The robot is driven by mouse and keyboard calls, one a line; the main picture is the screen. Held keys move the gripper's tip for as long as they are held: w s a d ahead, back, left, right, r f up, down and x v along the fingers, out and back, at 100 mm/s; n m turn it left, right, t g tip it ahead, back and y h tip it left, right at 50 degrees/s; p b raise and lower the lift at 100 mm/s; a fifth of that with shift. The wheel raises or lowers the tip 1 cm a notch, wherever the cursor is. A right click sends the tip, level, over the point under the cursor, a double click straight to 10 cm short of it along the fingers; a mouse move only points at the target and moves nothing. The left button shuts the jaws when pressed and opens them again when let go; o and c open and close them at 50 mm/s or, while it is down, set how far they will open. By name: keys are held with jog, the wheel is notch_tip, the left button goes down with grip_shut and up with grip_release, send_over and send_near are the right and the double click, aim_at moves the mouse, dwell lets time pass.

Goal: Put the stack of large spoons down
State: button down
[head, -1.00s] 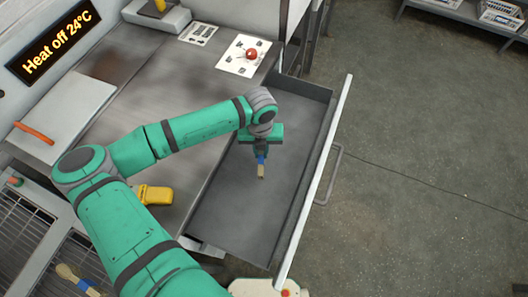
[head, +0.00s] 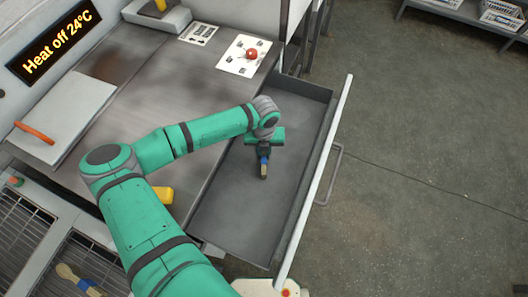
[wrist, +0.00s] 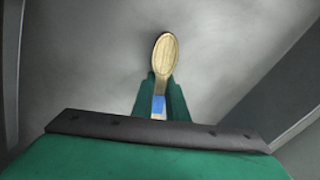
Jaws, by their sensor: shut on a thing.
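The stack of large spoons (head: 263,170) is wooden with a blue band. In the wrist view the pale oval bowl of the top spoon (wrist: 165,55) points away from my gripper. My gripper (head: 263,152) is shut on the stack at the blue part, which also shows between the fingers in the wrist view (wrist: 159,103). The stack is inside the open, otherwise empty grey drawer (head: 235,225). It is low over the drawer floor; I cannot tell whether it touches. How many spoons are in the stack is hidden.
The drawer's front wall and handle (head: 331,175) are on the right, with open floor beyond. The metal worktop (head: 165,85) is on the left. Another spoon with blue on it (head: 76,278) lies at the grated unit, lower left. A yellow object (head: 163,195) is partly hidden by my arm.

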aim_at(264, 153)
jog(key=c, duration=2)
grip_release()
jog(key=shift+f, duration=0.1)
jog(key=shift+c, duration=0.2)
jog(key=o, duration=0.3)
jog(key=shift+s+d, duration=0.1)
jog(key=shift+s, duration=0.05)
notch_tip(264, 153, up, 12)
jog(key=shift+r, duration=0.2)
